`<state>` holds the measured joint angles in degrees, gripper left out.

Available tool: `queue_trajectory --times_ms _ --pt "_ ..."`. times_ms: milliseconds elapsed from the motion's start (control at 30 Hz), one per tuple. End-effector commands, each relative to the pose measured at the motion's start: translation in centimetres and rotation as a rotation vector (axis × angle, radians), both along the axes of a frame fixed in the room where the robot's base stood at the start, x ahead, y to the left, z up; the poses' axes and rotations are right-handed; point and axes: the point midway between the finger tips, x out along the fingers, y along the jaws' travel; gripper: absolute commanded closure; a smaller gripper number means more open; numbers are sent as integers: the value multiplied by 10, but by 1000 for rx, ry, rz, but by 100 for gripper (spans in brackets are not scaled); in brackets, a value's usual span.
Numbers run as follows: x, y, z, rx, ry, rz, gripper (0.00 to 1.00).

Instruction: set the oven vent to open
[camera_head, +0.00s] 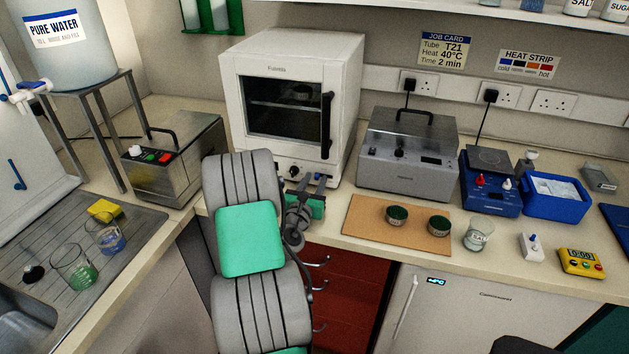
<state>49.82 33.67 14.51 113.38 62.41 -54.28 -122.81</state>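The white oven (347,105) stands on the bench at the centre back, its door with a dark window and black handle closed. Along its lower front edge are a dark round knob (294,170) and a small blue lever (319,178) to the right of it. I cannot tell which of these is the vent or how it is set. My gripper (301,197) is just in front of and below these controls, partly behind my grey and green arm. Its fingertips are too small and covered to tell whether they are open or touch anything.
A steel box with a handle (408,160) stands close right of the oven, another steel box (172,162) to the left. A cork mat (372,222) with two dark-lidded jars lies right of my gripper. Red drawers (345,290) are below.

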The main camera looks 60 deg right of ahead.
Motion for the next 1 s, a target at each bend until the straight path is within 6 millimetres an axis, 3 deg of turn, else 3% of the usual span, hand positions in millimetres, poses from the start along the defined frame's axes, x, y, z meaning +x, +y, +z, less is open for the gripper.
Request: queue_trajectory --times_ms 467,1000 --pt "0 0 0 0 -1 0 100" --pt "0 0 0 0 -1 0 100"
